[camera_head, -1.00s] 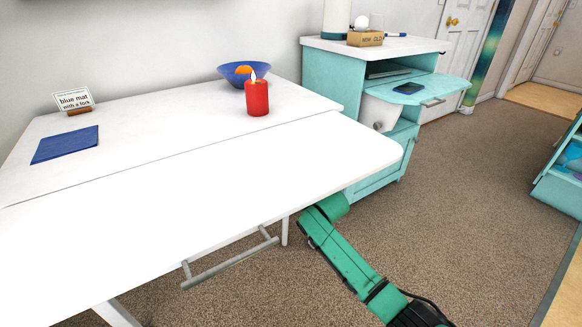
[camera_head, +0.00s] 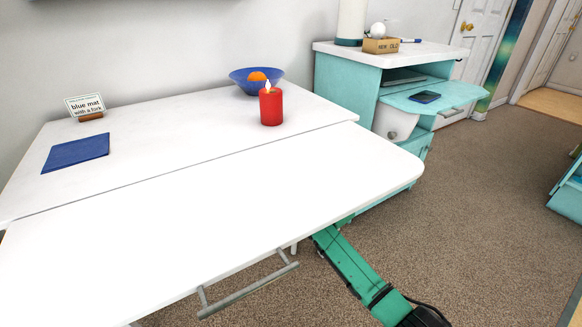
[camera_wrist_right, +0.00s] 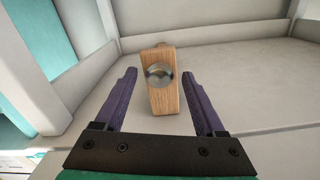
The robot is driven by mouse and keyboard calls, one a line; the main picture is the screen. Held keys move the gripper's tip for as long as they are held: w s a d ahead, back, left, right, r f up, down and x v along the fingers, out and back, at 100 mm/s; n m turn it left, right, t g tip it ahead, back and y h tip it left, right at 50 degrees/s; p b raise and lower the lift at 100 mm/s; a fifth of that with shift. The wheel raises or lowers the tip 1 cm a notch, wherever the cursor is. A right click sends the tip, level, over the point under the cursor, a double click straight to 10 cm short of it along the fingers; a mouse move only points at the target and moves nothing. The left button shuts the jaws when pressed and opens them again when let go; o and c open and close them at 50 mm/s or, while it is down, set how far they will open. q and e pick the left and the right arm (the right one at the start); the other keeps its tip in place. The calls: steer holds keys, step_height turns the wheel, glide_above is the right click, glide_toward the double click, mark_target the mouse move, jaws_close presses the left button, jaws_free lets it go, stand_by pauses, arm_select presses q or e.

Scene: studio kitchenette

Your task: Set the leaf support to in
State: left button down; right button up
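A wooden block with a round metal knob (camera_wrist_right: 160,95), which looks like the leaf support, stands out among white panels in the right wrist view. My right gripper (camera_wrist_right: 159,76) is open, with one purple finger on each side of the block and visible gaps beside it. The white table's raised front leaf (camera_head: 220,205) lies level with the top in the head view. My green right arm reaches under the leaf, which hides its gripper and the wooden block there. My left gripper is in neither view.
On the table are a red candle (camera_head: 271,106), a blue bowl (camera_head: 243,84) with an orange fruit, a blue mat (camera_head: 76,152) and a sign (camera_head: 86,106). A grey rail (camera_head: 247,290) hangs below the front leaf. A teal cabinet (camera_head: 346,85) stands behind right.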

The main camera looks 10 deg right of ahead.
arm_select(q)
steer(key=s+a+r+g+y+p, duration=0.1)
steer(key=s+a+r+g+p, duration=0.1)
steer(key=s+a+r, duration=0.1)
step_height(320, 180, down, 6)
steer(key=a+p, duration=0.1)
steer(key=p, duration=0.1)
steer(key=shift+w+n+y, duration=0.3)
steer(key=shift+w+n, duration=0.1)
arm_select(e)
steer(key=v, duration=1.4)
steer(key=shift+s, duration=0.3)
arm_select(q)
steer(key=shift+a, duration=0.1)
